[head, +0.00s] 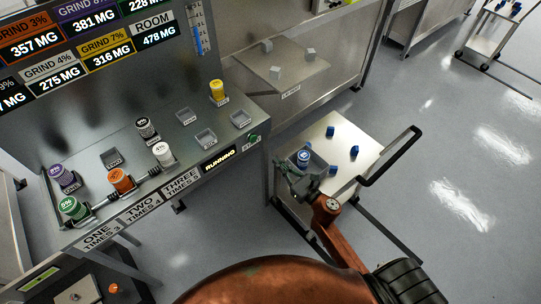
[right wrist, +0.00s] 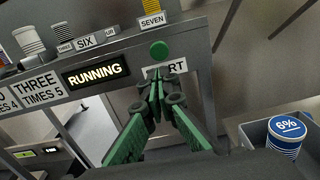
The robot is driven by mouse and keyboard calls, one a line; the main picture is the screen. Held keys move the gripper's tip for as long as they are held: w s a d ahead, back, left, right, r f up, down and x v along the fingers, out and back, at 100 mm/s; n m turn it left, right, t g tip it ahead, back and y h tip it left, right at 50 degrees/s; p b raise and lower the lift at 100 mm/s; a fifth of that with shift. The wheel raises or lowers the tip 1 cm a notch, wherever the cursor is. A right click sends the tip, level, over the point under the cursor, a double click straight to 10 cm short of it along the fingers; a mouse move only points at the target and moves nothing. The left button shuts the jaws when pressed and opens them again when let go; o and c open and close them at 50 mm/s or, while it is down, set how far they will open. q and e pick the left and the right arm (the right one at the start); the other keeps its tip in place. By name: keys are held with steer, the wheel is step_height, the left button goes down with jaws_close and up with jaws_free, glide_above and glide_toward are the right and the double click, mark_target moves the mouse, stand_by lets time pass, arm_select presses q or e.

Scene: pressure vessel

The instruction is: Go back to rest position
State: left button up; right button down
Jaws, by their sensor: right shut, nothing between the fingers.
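My right gripper (head: 283,168) is at the right end of the steel bench, with its arm coming up from the bottom of the head view. In the right wrist view its green fingers (right wrist: 165,92) are shut together with nothing between them. The fingertips show just below the green button (right wrist: 159,50) and cover part of its label, which reads "RT". The button also shows in the head view (head: 252,138), apart from the gripper. The panel (head: 219,159) beside it reads "RUNNING". My left gripper is not in view.
A trolley (head: 340,130) with several blue pieces stands right of the gripper; a blue-capped canister (head: 304,156), marked 6% in the right wrist view (right wrist: 287,132), sits there in a grey bin. The bench holds coloured canisters (head: 122,180) and empty trays (head: 205,138). Open floor (head: 450,200) lies at the right.

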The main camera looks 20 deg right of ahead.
steer(key=shift+s, duration=0.25)
stand_by(0.4)
steer(key=s+d+f+m+g+h, duration=0.1)
steer(key=s+d+f+m+g, duration=0.3)
steer(key=f, duration=0.6)
steer(key=s+d+f+m+t+h, duration=0.1)
steer(key=s+f+m+h, duration=0.1)
steer(key=f+m, duration=0.65)
steer(key=s+d+f+m+g+h, duration=0.1)
steer(key=s+d+f+m+g, duration=0.2)
steer(key=f, duration=0.9)
steer(key=s+f+m+g+h, duration=0.1)
steer(key=s+f+m+g, duration=0.3)
steer(key=s+f+m, duration=0.95)
steer(key=s+f+m+g, duration=0.2)
steer(key=s+f, duration=0.3)
steer(key=s, duration=0.6)
steer(key=s+a+f+m+g, duration=0.1)
steer(key=s+f+m, duration=0.3)
steer(key=s, duration=0.7)
steer(key=s+a+f+m+g, duration=0.1)
steer(key=s+f+m+g, duration=0.1)
steer(key=s+f+g, duration=0.2)
steer(key=s+f, duration=0.3)
steer(key=s, duration=0.4)
steer(key=shift+s+m, duration=0.35)
steer(key=shift+m, duration=0.05)
